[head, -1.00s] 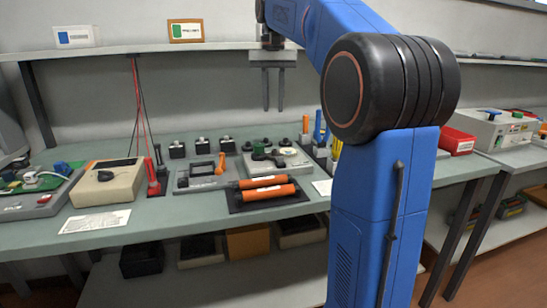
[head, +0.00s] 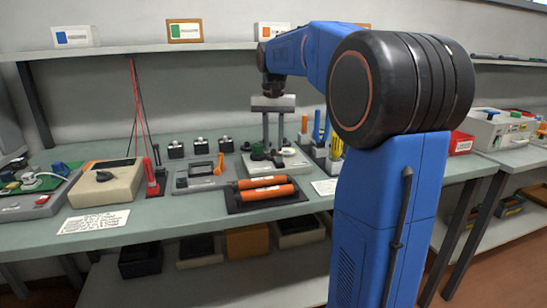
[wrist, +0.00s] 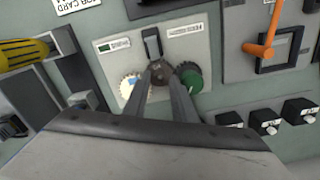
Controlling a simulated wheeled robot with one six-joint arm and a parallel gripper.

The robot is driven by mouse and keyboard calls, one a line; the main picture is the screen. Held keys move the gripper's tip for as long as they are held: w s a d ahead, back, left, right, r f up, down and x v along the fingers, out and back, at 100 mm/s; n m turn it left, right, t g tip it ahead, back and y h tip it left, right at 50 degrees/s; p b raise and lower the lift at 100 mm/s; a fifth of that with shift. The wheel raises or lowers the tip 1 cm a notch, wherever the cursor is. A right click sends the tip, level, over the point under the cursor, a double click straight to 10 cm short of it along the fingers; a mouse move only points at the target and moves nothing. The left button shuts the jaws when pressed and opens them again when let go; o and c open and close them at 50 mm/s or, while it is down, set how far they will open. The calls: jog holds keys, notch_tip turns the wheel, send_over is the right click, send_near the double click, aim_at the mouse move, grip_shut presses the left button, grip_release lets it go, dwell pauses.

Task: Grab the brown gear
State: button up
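The brown gear (wrist: 160,72) sits on a light grey panel (wrist: 201,41), between a white gear (wrist: 129,86) and a green gear (wrist: 192,79) in the wrist view. My gripper (wrist: 161,73) is open, with its two fingers pointing down at the panel and their tips at the brown gear, one on each side. I cannot tell whether they touch it. In the head view my gripper (head: 273,148) is just above the same panel, with a clear gap between its fingers. The brown gear is hard to make out there.
Orange toner cartridges (head: 266,193) lie on a dark tray in front of the panel. A grey fixture with an orange handle (head: 219,164) stands to its left. Holders with upright tools (head: 320,130) stand close on the right. A shelf (head: 130,48) runs behind.

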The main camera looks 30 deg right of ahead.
jog(key=shift+f, duration=0.65)
grip_shut()
jog(key=shift+r, duration=0.15)
